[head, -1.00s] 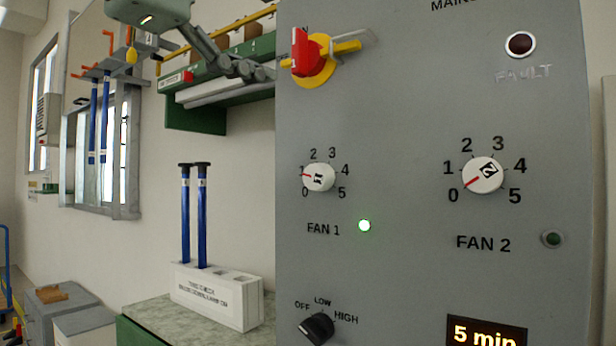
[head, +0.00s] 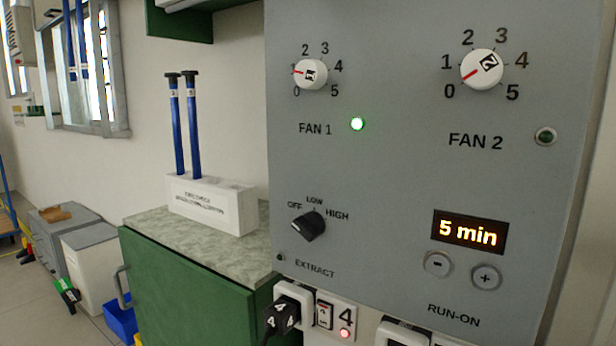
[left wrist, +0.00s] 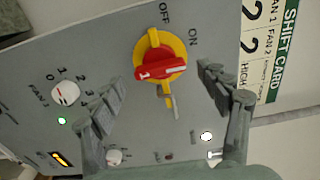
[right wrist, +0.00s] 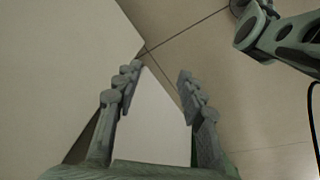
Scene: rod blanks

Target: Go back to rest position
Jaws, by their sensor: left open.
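My left gripper (left wrist: 162,78) is open and empty in the left wrist view, its fingers spread in front of the grey control panel (left wrist: 100,62). The red switch handle (left wrist: 162,72) on its yellow base (left wrist: 152,45) shows between the fingers, apart from them. My right gripper (right wrist: 160,82) is open and empty in the right wrist view, above the pale floor. Neither gripper shows in the head view now. The panel (head: 400,150) fills the right side there, with the fan 1 knob (head: 311,74) at about 1 and the fan 2 knob (head: 482,69) near 0.
Two blue rods (head: 193,125) stand in a white holder (head: 235,215) on a green cabinet (head: 190,290) left of the panel. Plugs and a socket (head: 290,310) sit below the panel. Grey and white bins (head: 95,265) stand on the floor at left.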

